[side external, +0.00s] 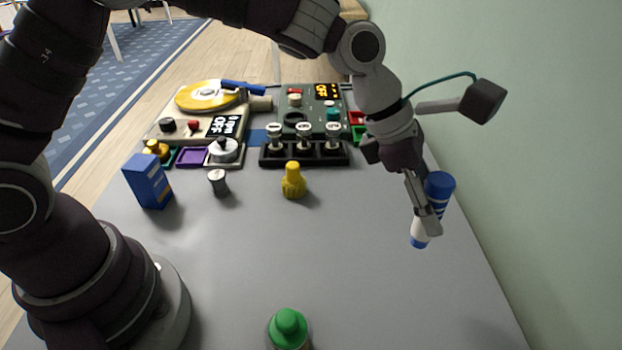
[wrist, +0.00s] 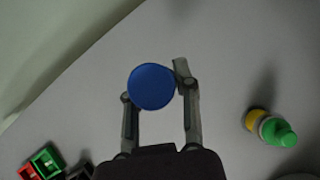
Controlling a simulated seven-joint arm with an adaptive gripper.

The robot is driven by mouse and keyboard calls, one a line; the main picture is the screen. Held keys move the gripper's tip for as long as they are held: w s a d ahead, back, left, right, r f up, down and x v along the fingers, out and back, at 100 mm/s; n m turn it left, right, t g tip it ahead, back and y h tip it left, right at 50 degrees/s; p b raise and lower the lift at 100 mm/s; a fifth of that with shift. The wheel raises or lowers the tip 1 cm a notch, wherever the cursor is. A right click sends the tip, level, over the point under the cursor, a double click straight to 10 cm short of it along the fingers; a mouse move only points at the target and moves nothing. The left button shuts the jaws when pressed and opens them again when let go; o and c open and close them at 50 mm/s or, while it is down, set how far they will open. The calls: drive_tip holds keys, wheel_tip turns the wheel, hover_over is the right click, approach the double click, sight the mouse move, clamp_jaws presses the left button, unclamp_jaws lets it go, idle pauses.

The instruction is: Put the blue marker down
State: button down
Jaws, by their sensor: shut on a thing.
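The blue marker (side external: 439,187) has a blue cap on top, a white body and a blue lower end. My gripper (side external: 428,218) is shut on its body at the right side of the table in the side external view. The marker is nearly upright and tilted a little; its lower end looks clear of the table, though the exact gap is hard to tell. In the wrist view the round blue cap (wrist: 152,87) shows between the two fingers of my gripper (wrist: 160,92), and it hides the marker's body.
A green-capped bottle (side external: 288,328) stands at the front of the grey table (side external: 370,270). A yellow bottle (side external: 293,181), a small grey-white canister (side external: 218,182) and a blue box (side external: 148,182) stand farther back. Devices and a black rack (side external: 304,155) fill the back. The right front is clear.

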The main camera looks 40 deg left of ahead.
drive_tip(key=w+a+n+t+y, duration=0.15)
drive_tip(key=w+a+n, duration=0.4)
drive_tip(key=a, duration=0.95)
drive_tip(key=a+n+t+y, duration=0.2)
drive_tip(key=a+n, duration=0.1)
drive_tip(key=a, duration=1.4)
drive_tip(key=s+a+n+y, duration=0.1)
drive_tip(key=s+a+n, duration=0.1)
drive_tip(key=s+a, duration=0.45)
drive_tip(key=s+a+n+y, duration=0.15)
drive_tip(key=s+a, duration=0.25)
drive_tip(key=a, duration=0.6)
drive_tip(key=shift+t, duration=0.35)
drive_tip(key=f, duration=0.9)
drive_tip(key=shift+s+f, duration=0.1)
drive_tip(key=shift+s, duration=0.25)
drive_tip(key=shift+f, duration=0.15)
drive_tip(key=c, duration=0.8)
unclamp_jaws()
drive_tip(key=shift+c, duration=0.2)
